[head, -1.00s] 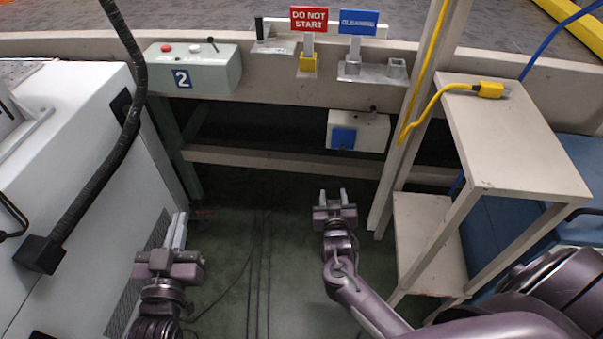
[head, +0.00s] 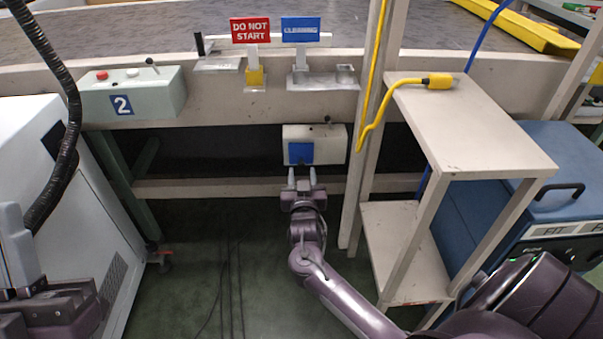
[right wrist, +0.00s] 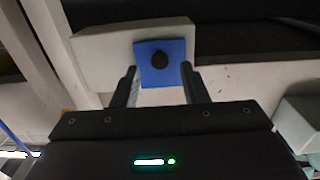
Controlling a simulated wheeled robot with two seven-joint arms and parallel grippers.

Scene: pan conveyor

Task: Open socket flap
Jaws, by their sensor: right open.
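A white socket box (head: 335,145) is mounted under the conveyor edge, with a square blue flap (head: 301,153) lying flat on its front, shut. My right gripper (head: 302,180) is open just below the flap, its fingers pointing up at it. In the right wrist view the blue flap (right wrist: 175,73) has a dark round knob on it and appears between the two fingertips (right wrist: 158,78). I cannot tell whether the fingers touch it. My left gripper (head: 17,245) is at the lower left edge, partly cut off, and its opening is unclear.
A yellow plug (head: 438,81) on a cable lies on the beige shelf stand (head: 480,135) at right. A beige post (head: 366,150) stands just right of the box. A pale green control box (head: 150,95) and a white cabinet (head: 75,210) are at left.

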